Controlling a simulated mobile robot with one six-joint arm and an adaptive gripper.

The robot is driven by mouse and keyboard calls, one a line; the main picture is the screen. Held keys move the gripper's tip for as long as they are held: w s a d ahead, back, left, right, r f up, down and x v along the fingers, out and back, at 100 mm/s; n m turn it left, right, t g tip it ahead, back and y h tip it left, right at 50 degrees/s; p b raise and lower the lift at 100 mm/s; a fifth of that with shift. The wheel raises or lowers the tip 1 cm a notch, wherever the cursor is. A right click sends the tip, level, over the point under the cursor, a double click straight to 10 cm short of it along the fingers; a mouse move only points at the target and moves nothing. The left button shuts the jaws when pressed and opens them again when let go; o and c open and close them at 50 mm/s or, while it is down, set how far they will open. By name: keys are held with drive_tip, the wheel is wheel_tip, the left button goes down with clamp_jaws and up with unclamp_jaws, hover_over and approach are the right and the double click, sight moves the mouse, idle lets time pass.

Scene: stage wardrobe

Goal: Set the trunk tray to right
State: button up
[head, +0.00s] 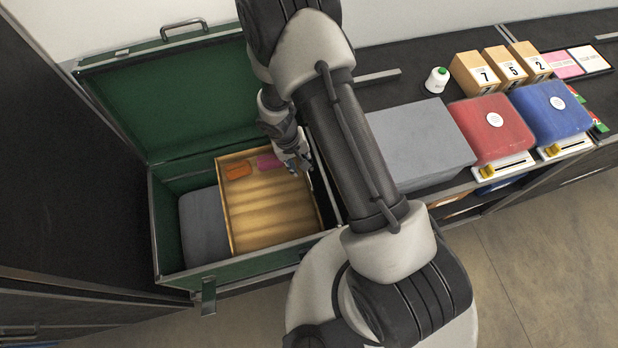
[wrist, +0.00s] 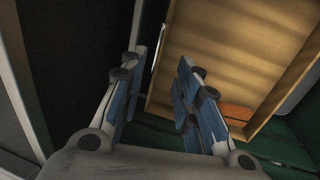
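The open green trunk (head: 225,272) stands at the left in the head view. The wooden tray (head: 268,212) sits inside it, toward the right, with an orange item (head: 238,171) and a pink item (head: 268,162) at its back end. My gripper (head: 293,166) is at the tray's back right corner. In the wrist view my gripper (wrist: 161,75) is open, its blue-padded fingers apart. The tray's side wall runs between them in the picture, with the tray floor (wrist: 235,50) to the right. I cannot tell whether either finger touches the wall.
A grey folded bundle (head: 202,225) lies in the trunk left of the tray. The raised lid (head: 165,100) stands behind. On the counter at right are a grey block (head: 420,140), red (head: 490,128) and blue (head: 551,112) bundles, numbered boxes (head: 475,75) and a white spool (head: 437,80).

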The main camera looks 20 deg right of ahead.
sight(310, 180)
drive_tip(key=f+b, duration=0.1)
drive_tip(key=f, duration=0.3)
drive_tip(key=d+f+b, duration=0.1)
drive_tip(key=f, duration=0.3)
drive_tip(key=d+f+b, duration=0.1)
drive_tip(key=f+b, duration=0.1)
drive_tip(key=f, duration=0.2)
drive_tip(key=shift+d, duration=0.25)
drive_tip(key=shift+c, duration=0.6)
clamp_jaws()
